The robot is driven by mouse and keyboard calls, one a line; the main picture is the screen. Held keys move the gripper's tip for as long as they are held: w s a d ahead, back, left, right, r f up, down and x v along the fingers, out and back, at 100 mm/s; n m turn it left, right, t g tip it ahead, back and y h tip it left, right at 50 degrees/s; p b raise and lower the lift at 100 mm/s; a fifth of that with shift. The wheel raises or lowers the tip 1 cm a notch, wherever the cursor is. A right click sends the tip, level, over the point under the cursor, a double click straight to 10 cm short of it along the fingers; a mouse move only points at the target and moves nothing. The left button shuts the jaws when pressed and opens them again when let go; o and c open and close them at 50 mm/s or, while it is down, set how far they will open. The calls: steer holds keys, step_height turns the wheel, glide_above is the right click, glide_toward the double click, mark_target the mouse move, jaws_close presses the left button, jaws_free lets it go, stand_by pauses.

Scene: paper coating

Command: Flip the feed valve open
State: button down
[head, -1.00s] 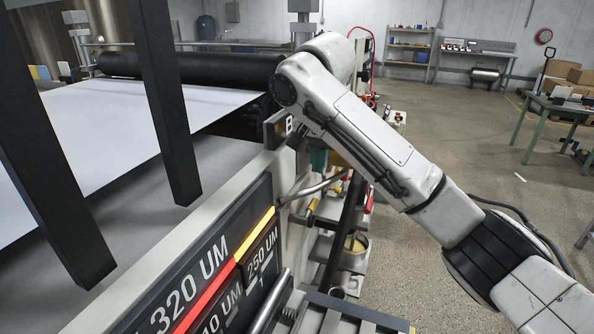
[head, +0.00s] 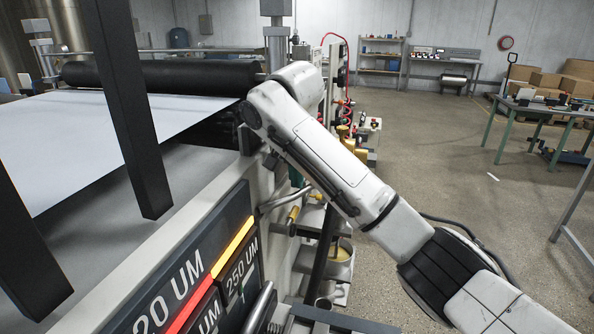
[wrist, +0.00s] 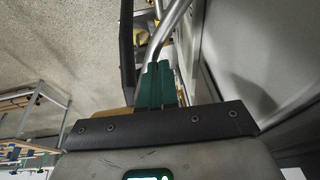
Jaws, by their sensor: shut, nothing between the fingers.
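My gripper shows in the wrist view as two green fingers (wrist: 155,72) pressed together with nothing between them. In the head view only a small green part of it (head: 297,176) shows behind my forearm, beside the coating machine. A bent metal pipe (head: 284,200) runs just below it. The pipe also shows in the wrist view (wrist: 166,30), just beyond the fingertips; I cannot tell whether they touch it. A yellow handle-like part (head: 293,214) sits by the pipe. I cannot tell for sure whether this is the feed valve or how it is set.
The machine's side panel (head: 180,292) with thickness labels fills the lower left. A pot with yellow contents (head: 341,252) stands on a bracket below the pipe. Dark posts (head: 130,110) hang in front of the white sheet (head: 75,140). The floor at right is open up to a table (head: 545,108).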

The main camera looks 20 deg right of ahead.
mark_target(296, 211)
steer(key=x, duration=0.4)
steer(key=a+p+x, duration=0.1)
steer(key=x, duration=0.2)
steer(key=shift+s+d+f, duration=0.1)
steer(key=shift+s+f, duration=0.1)
steer(key=shift+s, duration=0.05)
